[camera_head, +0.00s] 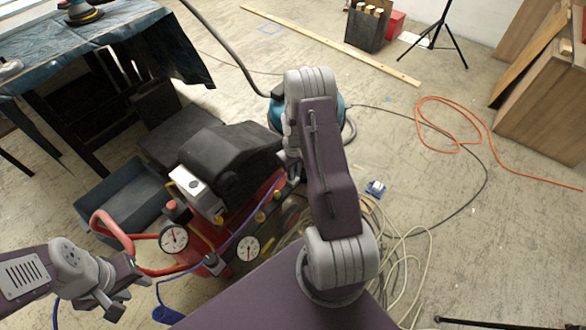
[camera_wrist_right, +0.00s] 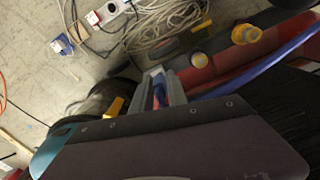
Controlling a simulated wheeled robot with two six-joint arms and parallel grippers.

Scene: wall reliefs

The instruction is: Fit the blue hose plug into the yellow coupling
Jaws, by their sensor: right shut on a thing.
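My right gripper (camera_wrist_right: 163,88) is shut on the blue hose plug (camera_wrist_right: 159,92), which shows as a small blue piece between the fingers in the right wrist view. In the head view my right arm hides most of this gripper, beside the red compressor. I cannot tell which is the task's coupling. The blue hose (camera_head: 235,234) runs across the compressor towards the right gripper. My left gripper (camera_head: 112,302) is at the lower left, its jaws unclear.
The red compressor (camera_head: 225,262) carries two gauges (camera_head: 173,238) (camera_head: 247,248) and a black motor (camera_head: 225,155). A grey bin (camera_head: 120,195) lies left of it. Coiled cables (camera_head: 395,240) lie to the right. A cloth-covered table (camera_head: 90,50) is at upper left. The floor at right is mostly open.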

